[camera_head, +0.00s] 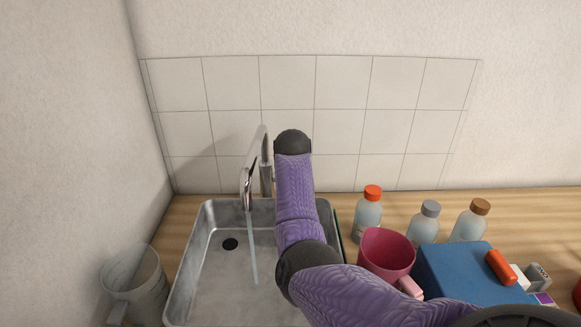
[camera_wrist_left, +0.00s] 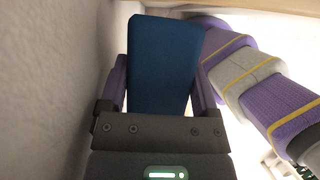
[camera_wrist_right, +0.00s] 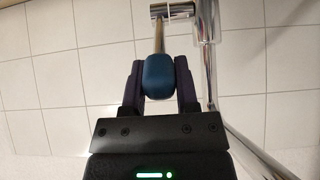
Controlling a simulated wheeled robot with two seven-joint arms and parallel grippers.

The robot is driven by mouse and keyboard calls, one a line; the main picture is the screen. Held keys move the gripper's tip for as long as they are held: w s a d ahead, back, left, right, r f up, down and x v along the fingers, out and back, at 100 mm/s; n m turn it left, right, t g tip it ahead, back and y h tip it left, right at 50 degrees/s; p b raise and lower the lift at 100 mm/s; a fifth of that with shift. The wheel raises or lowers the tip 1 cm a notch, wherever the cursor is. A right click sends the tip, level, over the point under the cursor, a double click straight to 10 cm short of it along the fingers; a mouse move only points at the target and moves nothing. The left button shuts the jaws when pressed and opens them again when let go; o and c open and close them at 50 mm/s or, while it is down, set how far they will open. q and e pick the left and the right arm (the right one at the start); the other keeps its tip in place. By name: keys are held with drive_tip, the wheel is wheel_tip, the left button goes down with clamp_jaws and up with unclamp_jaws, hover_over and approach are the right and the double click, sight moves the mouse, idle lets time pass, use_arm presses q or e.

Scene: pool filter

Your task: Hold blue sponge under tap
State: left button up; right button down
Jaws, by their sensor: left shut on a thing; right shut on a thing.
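A flat dark blue block with rounded corners, which looks like the blue sponge (camera_wrist_left: 165,65), is held between the fingers of my left gripper (camera_wrist_left: 160,95), which is shut on it. My left gripper is outside the head view. My right gripper (camera_wrist_right: 158,85) is shut on a narrower, rounded blue piece (camera_wrist_right: 158,77); a thin brownish rod shows beyond it. The head view shows my right arm over the sink, with its gripper hidden. The chrome tap (camera_head: 247,190) runs a thin, unbroken water stream (camera_head: 253,245) into the sink. Tap parts also show in the right wrist view (camera_wrist_right: 172,9).
The metal sink (camera_head: 205,285) has a dark drain. A clear container (camera_head: 132,282) stands at its left near the wall. At its right are a pink cup (camera_head: 385,255), several capped bottles (camera_head: 367,215) and a blue box (camera_head: 455,275) with an orange-red item (camera_head: 500,267) on top.

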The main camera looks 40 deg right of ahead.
drive_tip(key=shift+f, duration=0.15)
idle(0.3)
